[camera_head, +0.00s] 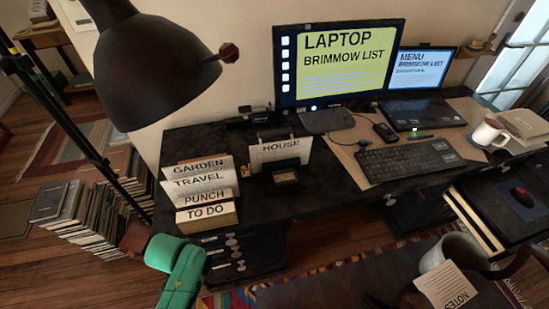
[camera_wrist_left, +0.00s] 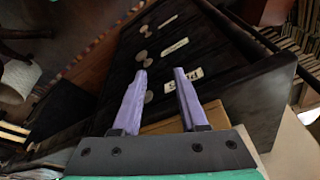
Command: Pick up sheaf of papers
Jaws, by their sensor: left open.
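Labelled papers stand upright at the desk's left end in the head view: a garden sheet (camera_head: 198,165), a travel sheet (camera_head: 203,182), a punch sheet (camera_head: 207,198) and a to do card (camera_head: 207,216). A house sheet (camera_head: 281,152) stands behind a small dark box to their right. A notes sheet (camera_head: 447,287) leans at the lower right. I cannot tell which is the sheaf. My left gripper (camera_wrist_left: 159,72) is open with nothing between its fingertips, in front of dark drawers in the left wrist view. Its fingers do not show in the head view. My right gripper is not in view.
A black lamp (camera_head: 155,65) overhangs the left side. Stacked books (camera_head: 95,215) stand on the floor at left.

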